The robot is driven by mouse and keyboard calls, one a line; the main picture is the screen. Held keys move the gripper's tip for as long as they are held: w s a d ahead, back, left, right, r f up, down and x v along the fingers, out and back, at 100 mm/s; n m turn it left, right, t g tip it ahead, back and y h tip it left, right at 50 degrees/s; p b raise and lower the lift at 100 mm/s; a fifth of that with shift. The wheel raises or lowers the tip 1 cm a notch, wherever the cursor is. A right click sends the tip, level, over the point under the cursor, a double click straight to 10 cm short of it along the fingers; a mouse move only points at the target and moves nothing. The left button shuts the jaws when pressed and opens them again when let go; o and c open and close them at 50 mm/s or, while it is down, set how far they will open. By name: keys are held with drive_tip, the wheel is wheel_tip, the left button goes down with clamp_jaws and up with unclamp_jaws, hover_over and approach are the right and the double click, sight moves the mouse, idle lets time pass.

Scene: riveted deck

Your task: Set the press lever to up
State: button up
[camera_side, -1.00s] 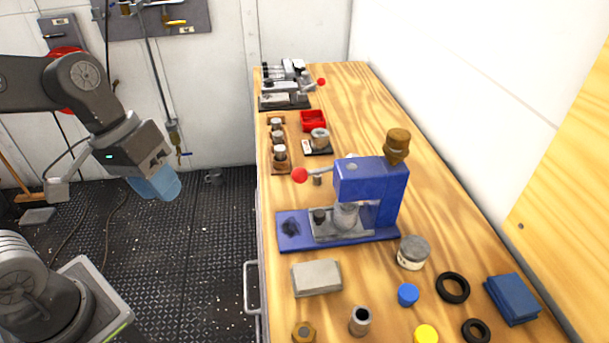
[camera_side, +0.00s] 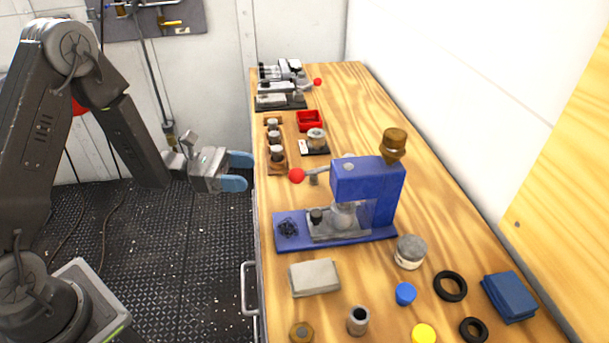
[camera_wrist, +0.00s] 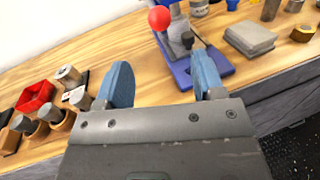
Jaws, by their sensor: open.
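The blue press (camera_side: 367,185) stands on the wooden bench in the side view. Its lever, tipped with a red ball (camera_side: 297,176), sticks out to the left, roughly level. In the wrist view the red ball (camera_wrist: 159,19) is just beyond the space between my fingers, and the press base (camera_wrist: 209,66) is partly hidden by the right finger. My gripper (camera_side: 240,172) is open and empty, with blue fingers, to the left of the ball and clear of it, near the bench's left edge. It also shows in the wrist view (camera_wrist: 160,82).
A wooden block with cylinders (camera_side: 275,153), a red tray (camera_side: 309,120) and a clamp fixture (camera_side: 281,88) with another red ball lie farther back. A grey block (camera_side: 314,277), a jar (camera_side: 410,252) and rings (camera_side: 450,286) lie in front. The wall bounds the bench's right side.

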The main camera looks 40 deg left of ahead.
sight(304, 173)
drive_tip(key=x, duration=1.3)
drive_tip(key=shift+w+d, duration=0.15)
drive_tip(key=shift+d, duration=0.15)
clamp_jaws()
